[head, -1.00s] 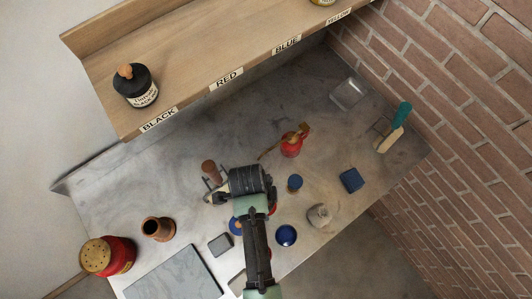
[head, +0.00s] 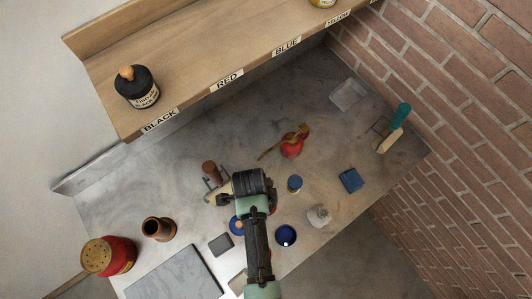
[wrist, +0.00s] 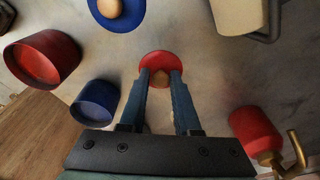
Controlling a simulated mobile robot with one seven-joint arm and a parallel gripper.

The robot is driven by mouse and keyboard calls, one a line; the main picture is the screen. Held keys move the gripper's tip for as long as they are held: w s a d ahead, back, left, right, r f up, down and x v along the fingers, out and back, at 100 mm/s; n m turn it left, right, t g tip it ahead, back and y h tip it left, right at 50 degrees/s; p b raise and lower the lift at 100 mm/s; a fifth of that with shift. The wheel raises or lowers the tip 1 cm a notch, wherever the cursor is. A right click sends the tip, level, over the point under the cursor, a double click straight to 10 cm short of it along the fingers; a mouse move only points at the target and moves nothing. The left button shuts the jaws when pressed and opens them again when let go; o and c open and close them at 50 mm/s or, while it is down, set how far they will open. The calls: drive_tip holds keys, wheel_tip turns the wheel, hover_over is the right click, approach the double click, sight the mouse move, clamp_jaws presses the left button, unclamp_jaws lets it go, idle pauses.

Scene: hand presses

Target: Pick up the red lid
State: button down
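The red lid (wrist: 160,57) is a round disc with a tan knob, lying on the grey bench in the wrist view. My gripper (wrist: 161,76) is over it, with its two blue fingers on either side of the knob. The fingers look apart, with the knob between them; whether they touch it is hard to tell.
In the wrist view, a blue lid (wrist: 117,12), a red jar (wrist: 40,60), a blue jar (wrist: 95,103) and a red can (wrist: 255,130) with a brass-coloured handle surround the lid. A brayer (head: 210,170) is near my gripper. Bare bench lies towards the back.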

drive_tip(key=shift+s+f, duration=0.2)
drive_tip(key=shift+r, duration=0.1)
